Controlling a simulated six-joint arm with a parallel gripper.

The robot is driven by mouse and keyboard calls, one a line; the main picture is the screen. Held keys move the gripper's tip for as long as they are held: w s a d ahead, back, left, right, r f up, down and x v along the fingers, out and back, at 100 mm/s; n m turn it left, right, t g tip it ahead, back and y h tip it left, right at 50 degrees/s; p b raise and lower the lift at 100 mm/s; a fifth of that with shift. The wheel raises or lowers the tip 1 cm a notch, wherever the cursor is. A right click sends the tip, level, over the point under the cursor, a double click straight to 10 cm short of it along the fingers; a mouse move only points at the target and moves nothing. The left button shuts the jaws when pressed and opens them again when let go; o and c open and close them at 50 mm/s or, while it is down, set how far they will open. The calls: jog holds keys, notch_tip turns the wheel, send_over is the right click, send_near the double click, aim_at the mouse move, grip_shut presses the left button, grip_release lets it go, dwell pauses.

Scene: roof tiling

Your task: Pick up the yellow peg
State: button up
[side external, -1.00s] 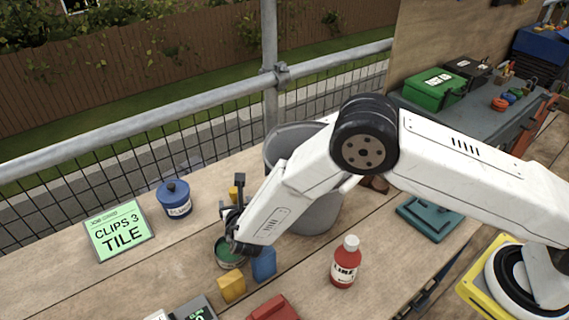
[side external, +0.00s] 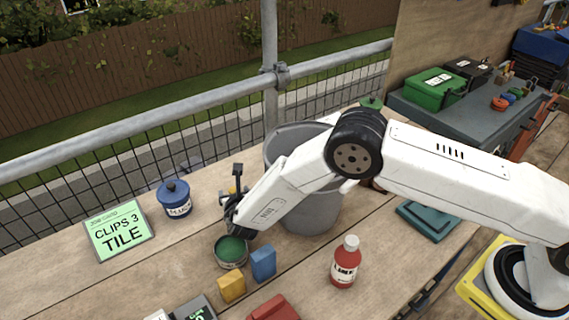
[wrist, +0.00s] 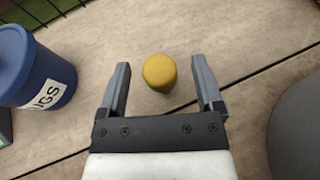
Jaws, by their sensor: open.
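The yellow peg (wrist: 159,73) shows in the wrist view as a short round piece standing on the wooden boards. My gripper (wrist: 160,66) is open, with one finger on each side of the peg and a visible gap on both sides. The peg is between the fingers in the picture, but I cannot tell how far above or below the fingertips it is. In the side external view my gripper (side external: 232,205) is low over the bench, behind the green-topped tin, and mostly hides the peg.
A blue pot (side external: 174,200) stands left of my gripper, a grey bucket (side external: 312,205) to its right. The green-topped tin (side external: 231,252), a yellow block (side external: 231,286), a blue block (side external: 263,263) and a red bottle (side external: 345,264) stand nearer. A green sign (side external: 119,230) lies farther left.

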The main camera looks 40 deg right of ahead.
jog(key=shift+w+d+f, duration=0.15)
jog(key=shift+w, duration=0.15)
grip_shut()
dwell(0.4)
